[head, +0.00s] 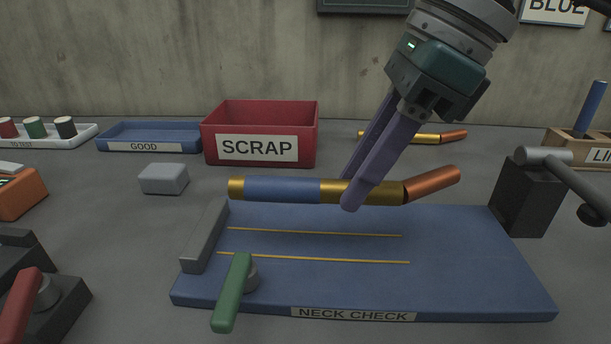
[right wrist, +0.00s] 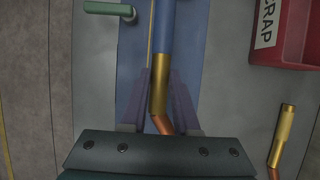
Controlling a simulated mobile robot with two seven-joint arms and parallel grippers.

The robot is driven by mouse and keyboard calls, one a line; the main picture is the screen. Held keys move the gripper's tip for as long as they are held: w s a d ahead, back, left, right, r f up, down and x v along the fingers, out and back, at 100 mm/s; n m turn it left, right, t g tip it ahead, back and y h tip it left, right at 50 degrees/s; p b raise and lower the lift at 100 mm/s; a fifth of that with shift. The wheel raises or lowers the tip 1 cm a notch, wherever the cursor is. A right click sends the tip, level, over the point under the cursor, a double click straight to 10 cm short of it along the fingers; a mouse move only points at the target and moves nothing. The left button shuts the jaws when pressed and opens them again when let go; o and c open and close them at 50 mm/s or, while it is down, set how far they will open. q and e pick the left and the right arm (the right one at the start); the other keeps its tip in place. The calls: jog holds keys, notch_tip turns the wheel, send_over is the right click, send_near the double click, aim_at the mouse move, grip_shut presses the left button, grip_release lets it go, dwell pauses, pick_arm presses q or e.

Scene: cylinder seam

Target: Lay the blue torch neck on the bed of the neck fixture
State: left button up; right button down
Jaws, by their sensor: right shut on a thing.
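The blue torch neck (head: 282,190) has brass ends, a blue band and a bent copper tip (head: 432,184) at the right. My right gripper (head: 366,190) is shut on its brass part near the copper bend. The neck lies roughly level, over the back part of the neck fixture (head: 480,275), apparently above the bed. The fixture is a blue plate marked NECK CHECK with two yellow lines, a grey stop (head: 205,236) at the left and a green lever (head: 232,292) in front. The right wrist view shows the neck (right wrist: 161,85) between the fingers. My left gripper is not in view.
A red SCRAP bin (head: 260,115) and a blue GOOD tray (head: 150,143) stand behind. Another brass neck (head: 400,138) lies at the back. A grey block (head: 163,179) sits left of the held neck. A dark block with a grey cylinder (head: 545,156) stands at the right.

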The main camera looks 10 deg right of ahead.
aim_at(369, 203)
jog(key=shift+f, duration=2.85)
jog(key=shift+f+b, duration=0.2)
jog(key=shift+b, duration=0.15)
jog(key=c, duration=0.7)
grip_release()
jog(key=shift+o, duration=0.2)
jog(key=p+v, duration=0.1)
jog(key=v, duration=1.1)
jog(key=shift+a+r, duration=0.1)
jog(key=shift+r, duration=0.15)
